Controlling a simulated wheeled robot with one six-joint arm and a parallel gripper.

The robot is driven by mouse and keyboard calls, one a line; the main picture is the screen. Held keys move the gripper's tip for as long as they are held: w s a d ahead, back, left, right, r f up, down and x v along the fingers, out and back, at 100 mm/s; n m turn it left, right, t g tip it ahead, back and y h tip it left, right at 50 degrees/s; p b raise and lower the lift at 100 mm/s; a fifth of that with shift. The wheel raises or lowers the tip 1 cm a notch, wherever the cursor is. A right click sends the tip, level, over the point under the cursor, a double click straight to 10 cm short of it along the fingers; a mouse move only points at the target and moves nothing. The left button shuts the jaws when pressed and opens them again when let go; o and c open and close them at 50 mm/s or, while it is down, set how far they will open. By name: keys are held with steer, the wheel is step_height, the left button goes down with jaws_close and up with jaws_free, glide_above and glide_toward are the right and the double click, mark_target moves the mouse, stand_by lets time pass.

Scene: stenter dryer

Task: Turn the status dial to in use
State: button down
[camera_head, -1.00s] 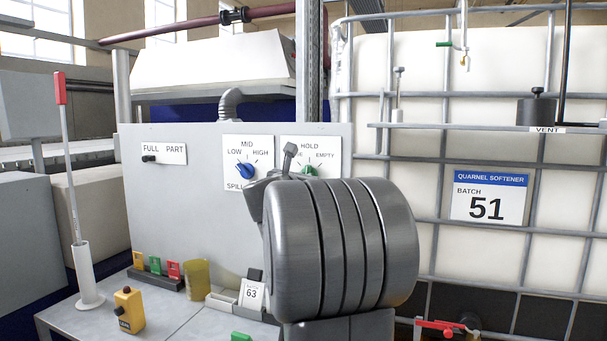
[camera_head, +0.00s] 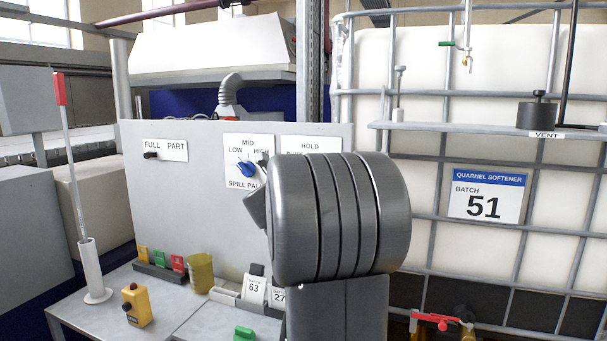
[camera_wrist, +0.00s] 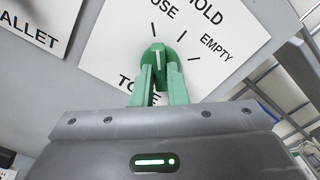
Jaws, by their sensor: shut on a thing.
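The status dial (camera_wrist: 158,56) is a green round knob with a white pointer line, on a white plate (camera_wrist: 105,55) marked USE, HOLD and EMPTY. In the wrist view the pointer line stands nearly upright and looks lined up with the tick under USE. My gripper (camera_wrist: 160,73) has its two green fingers closed on the lower part of the knob. In the head view my arm hides the dial and gripper; only the top of the plate (camera_head: 310,144) with HOLD shows.
The blue dial (camera_head: 247,169) marked LOW, MID, HIGH sits left on the same grey panel (camera_head: 180,215). A FULL/PART switch (camera_head: 151,155) is farther left. Below are a yellow cup (camera_head: 200,273), numbered cards (camera_head: 254,289) and a yellow button box (camera_head: 137,305). A caged white tank (camera_head: 450,120) stands right.

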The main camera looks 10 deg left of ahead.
steer(key=shift+n, duration=0.6)
steer(key=c, duration=1.4)
jaws_free()
steer(key=shift+c, duration=0.2)
steer(key=s+a+b, duration=0.1)
steer(key=s+a, duration=0.1)
steer(key=s, duration=1.1)
steer(key=shift+s+a, duration=0.3)
steer(key=shift+a, duration=0.05)
steer(key=shift+w, duration=0.1)
steer(key=w+d+p, duration=0.1)
steer(key=w+d, duration=0.1)
steer(key=w, duration=1.1)
steer(key=shift+w+d, duration=0.25)
steer(key=shift+d, duration=0.1)
